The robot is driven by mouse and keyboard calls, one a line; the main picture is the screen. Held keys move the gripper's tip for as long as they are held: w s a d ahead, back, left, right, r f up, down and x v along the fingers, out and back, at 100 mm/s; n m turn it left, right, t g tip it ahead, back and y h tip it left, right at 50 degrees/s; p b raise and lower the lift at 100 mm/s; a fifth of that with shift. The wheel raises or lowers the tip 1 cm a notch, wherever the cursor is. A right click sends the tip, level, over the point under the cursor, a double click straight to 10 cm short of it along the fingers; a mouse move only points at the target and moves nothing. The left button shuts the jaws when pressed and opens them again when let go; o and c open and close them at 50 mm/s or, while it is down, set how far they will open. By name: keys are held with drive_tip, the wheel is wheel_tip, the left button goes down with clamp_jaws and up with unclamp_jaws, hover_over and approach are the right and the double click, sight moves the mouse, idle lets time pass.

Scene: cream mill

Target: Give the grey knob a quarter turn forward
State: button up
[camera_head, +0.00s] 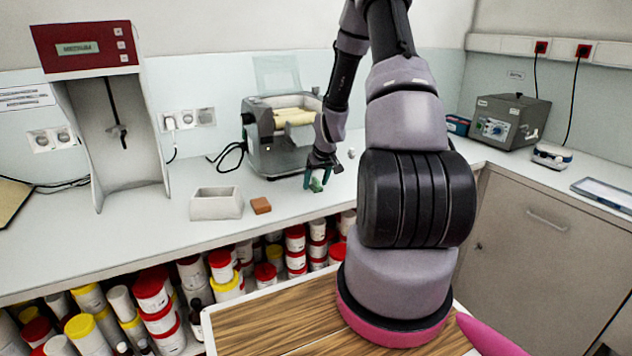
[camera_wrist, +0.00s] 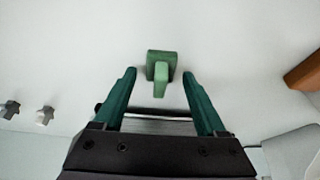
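My gripper (camera_head: 317,177) points down over the counter, in front of the grey roller machine (camera_head: 268,152). In the wrist view its two teal fingers (camera_wrist: 160,77) are wide apart with nothing held. A green piece with a square base and a raised bar (camera_wrist: 160,58) lies just beyond and between the fingertips; it also shows in the head view (camera_head: 316,186). Two small grey knobs, one nearer (camera_wrist: 44,115) and one at the edge (camera_wrist: 10,109), are at the left of the wrist view, apart from the fingers. I cannot tell which the task means.
A brown block (camera_head: 261,205) and a pale open box (camera_head: 216,203) stand left of my gripper. A red-topped stand (camera_head: 88,50) is further left. A grey box device (camera_head: 510,121) stands at the back right. The front counter near the gripper is mostly clear.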

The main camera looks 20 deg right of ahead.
drive_tip(key=shift+r, duration=0.1)
drive_tip(key=shift+r, duration=0.3)
drive_tip(key=s+a+r+m, duration=0.1)
drive_tip(key=s+a+r, duration=0.25)
drive_tip(key=r, duration=0.55)
drive_tip(key=s+a+r+t, duration=0.15)
drive_tip(key=s+r, duration=0.25)
drive_tip(key=r, duration=0.5)
drive_tip(key=s+a+r+m+g, duration=0.1)
drive_tip(key=s+a+r, duration=0.25)
drive_tip(key=r, duration=0.65)
drive_tip(key=s+a+r+m+t+y, duration=0.1)
drive_tip(key=s+a+r, duration=0.2)
drive_tip(key=s, duration=0.6)
drive_tip(key=s+a+r+m+t, duration=0.1)
drive_tip(key=s+a+r, duration=0.3)
drive_tip(key=s+r, duration=0.3)
drive_tip(key=shift+s+a+r+m+y, duration=0.2)
drive_tip(key=shift+s+m+y, duration=0.15)
drive_tip(key=shift+s, duration=0.65)
drive_tip(key=shift+c, duration=0.2)
